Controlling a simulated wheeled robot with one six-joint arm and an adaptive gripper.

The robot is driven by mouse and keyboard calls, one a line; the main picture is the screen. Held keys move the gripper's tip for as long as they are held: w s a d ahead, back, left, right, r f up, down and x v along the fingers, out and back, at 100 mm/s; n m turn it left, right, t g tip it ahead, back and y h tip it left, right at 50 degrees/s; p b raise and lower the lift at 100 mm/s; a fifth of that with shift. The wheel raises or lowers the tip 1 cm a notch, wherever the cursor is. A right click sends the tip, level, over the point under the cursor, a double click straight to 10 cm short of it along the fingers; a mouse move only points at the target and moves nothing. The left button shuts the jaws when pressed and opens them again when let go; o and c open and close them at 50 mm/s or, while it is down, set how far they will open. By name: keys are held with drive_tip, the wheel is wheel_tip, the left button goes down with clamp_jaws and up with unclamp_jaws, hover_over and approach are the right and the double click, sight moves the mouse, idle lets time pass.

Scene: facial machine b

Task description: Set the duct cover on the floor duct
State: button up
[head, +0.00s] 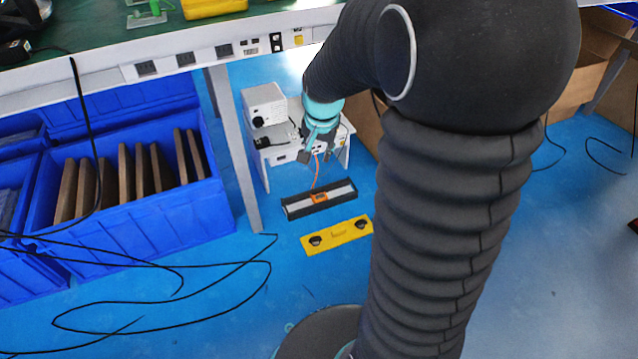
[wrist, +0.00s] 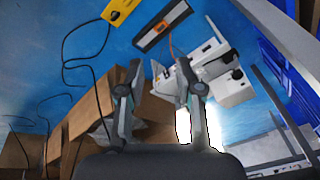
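The duct cover is a yellow plate (head: 350,233) with two black knobs and a raised yellow handle, lying on the blue floor. It also shows at the top edge of the wrist view (wrist: 113,17), partly cut off. The floor duct (head: 292,211) is a long black-rimmed tray with a pale inside and an orange piece with an orange cable in it. It lies just behind the cover, uncovered, and shows in the wrist view (wrist: 148,42). My gripper (head: 318,157) is above and behind the duct, near the white equipment. Its fingers are apart with nothing between them in the wrist view (wrist: 159,68).
White box-like equipment (head: 264,103) stands on a low white stand behind the duct. A table leg (head: 238,150) and blue crates (head: 188,212) are at the left. Cardboard boxes (head: 364,122) stand to the right. Black cables (head: 185,267) lie on the left floor.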

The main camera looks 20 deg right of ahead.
drive_tip(key=w+d+f+m+g+p, duration=0.1)
drive_tip(key=w+d+f+m+p, duration=0.15)
drive_tip(key=w+f, duration=0.35)
drive_tip(key=m+g+p, duration=0.2)
drive_tip(key=m+p, duration=0.3)
drive_tip(key=m, duration=0.2)
hover_over(339, 229)
wheel_tip(339, 229, down, 31)
drive_tip(key=shift+s+f+b, duration=0.1)
drive_tip(key=shift+f+b, duration=2.8)
drive_tip(key=shift+f, duration=1.55)
clamp_jaws()
drive_tip(key=shift+r+p, duration=1.55)
drive_tip(key=shift+r, duration=1.95)
